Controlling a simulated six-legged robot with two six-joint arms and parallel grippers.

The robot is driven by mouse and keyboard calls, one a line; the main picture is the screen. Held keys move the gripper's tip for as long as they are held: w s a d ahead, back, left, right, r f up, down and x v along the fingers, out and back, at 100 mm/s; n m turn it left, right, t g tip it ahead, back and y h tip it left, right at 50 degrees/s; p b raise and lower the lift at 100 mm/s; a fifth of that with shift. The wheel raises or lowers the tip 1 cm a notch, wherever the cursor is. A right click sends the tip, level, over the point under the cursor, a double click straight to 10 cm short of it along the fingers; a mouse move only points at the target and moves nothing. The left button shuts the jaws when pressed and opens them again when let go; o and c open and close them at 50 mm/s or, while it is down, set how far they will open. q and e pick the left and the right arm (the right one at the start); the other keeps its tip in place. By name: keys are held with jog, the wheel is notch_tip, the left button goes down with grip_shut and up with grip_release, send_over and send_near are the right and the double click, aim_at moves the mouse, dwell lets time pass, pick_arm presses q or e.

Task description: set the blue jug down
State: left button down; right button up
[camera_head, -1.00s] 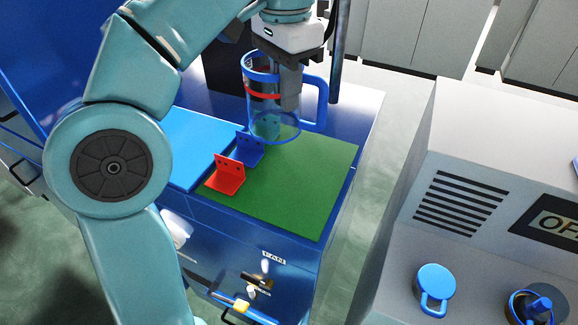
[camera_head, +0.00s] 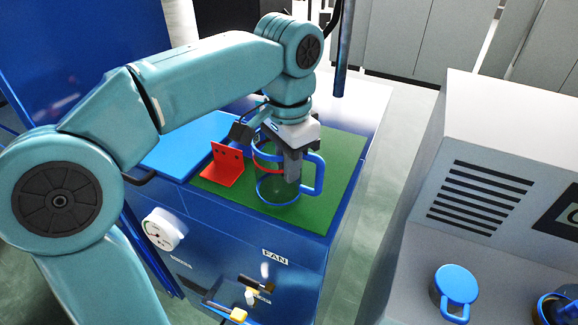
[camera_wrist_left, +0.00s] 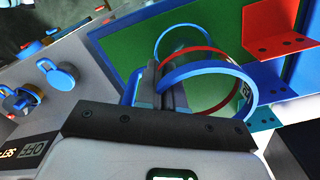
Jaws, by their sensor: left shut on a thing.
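The blue jug (camera_head: 279,196) is see-through with blue rims, a red band and a blue handle on its right. It is upright over the green mat (camera_head: 325,205); I cannot tell whether its base touches the mat. My left gripper (camera_head: 292,167) is shut on the jug at its handle side, pointing down. In the left wrist view the jug (camera_wrist_left: 214,72) stands in front of the gripper (camera_wrist_left: 165,90), with the green surface behind it. My right gripper is in neither view.
A red bracket (camera_head: 222,166) stands on the mat just left of the jug. A light blue panel (camera_head: 190,145) lies further left. A grey machine (camera_head: 480,150) stands at the right, with a blue-lidded container (camera_head: 456,284) on its lower ledge. Bare mat shows right of the jug.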

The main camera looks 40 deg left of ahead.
pick_arm(q)
jog(key=shift+a+f, duration=0.1)
jog(key=shift+w+f, duration=0.1)
jog(key=shift+f, duration=0.05)
jog(key=c, duration=1.3)
grip_release()
